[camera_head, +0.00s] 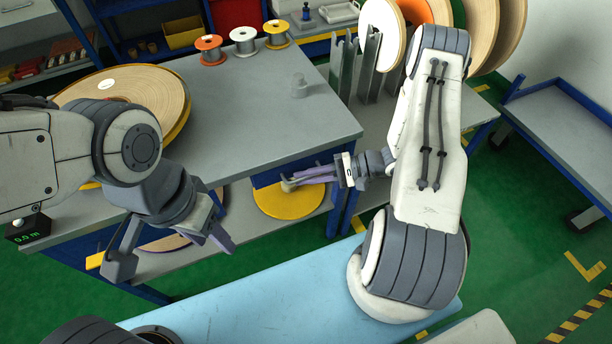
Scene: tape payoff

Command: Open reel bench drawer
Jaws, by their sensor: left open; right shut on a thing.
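The reel bench (262,110) has a grey top. A blue drawer front (268,177) sits under its front right edge. My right gripper (292,184) reaches in from the right and is shut at the drawer front, on what looks like its handle, which the fingers mostly hide. The drawer looks about flush under the top; I cannot tell whether it is slightly out. My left gripper (172,252) is open and empty, in front of the bench's lower left shelf, apart from the drawer.
A large wooden reel (168,84) lies on the bench's left. Three small spools (243,40) stand at the back. A yellow disc (292,201) lies on the lower shelf under the drawer. A blue-framed cart (562,125) stands at right.

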